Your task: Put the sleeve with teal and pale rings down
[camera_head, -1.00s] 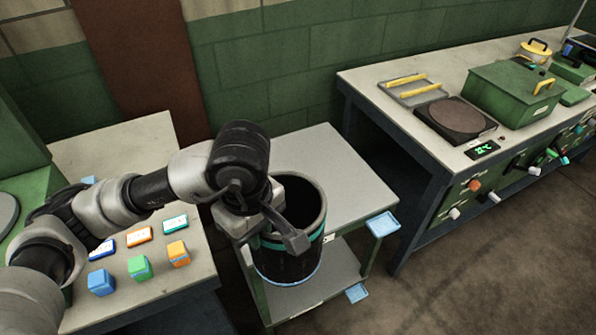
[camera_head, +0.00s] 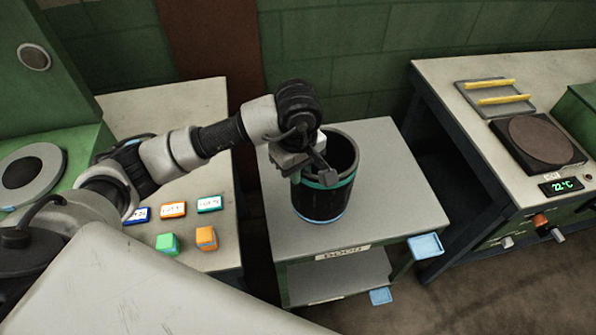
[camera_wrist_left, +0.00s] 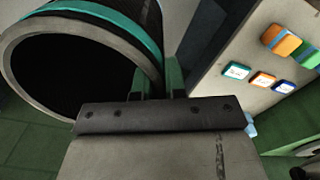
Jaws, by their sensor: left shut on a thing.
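The sleeve (camera_head: 322,205) is a black open cylinder with a teal ring near its top and a pale bluish ring at its bottom. It is upright over the left-middle part of the cart top (camera_head: 385,165); I cannot tell whether its base touches. My left gripper (camera_head: 312,168) is shut on the near left side of its wall at the rim. In the left wrist view, the fingers (camera_wrist_left: 160,85) pinch the wall of the sleeve (camera_wrist_left: 110,15), whose dark mouth fills the left. My right gripper is not in view.
A bench at left holds small coloured blocks (camera_head: 206,238) and labelled tiles (camera_head: 173,209). A blue tab (camera_head: 425,246) juts from the cart's front right corner. A workbench (camera_head: 450,90) with a dark round plate (camera_head: 540,139) stands at right. The cart top is clear right of the sleeve.

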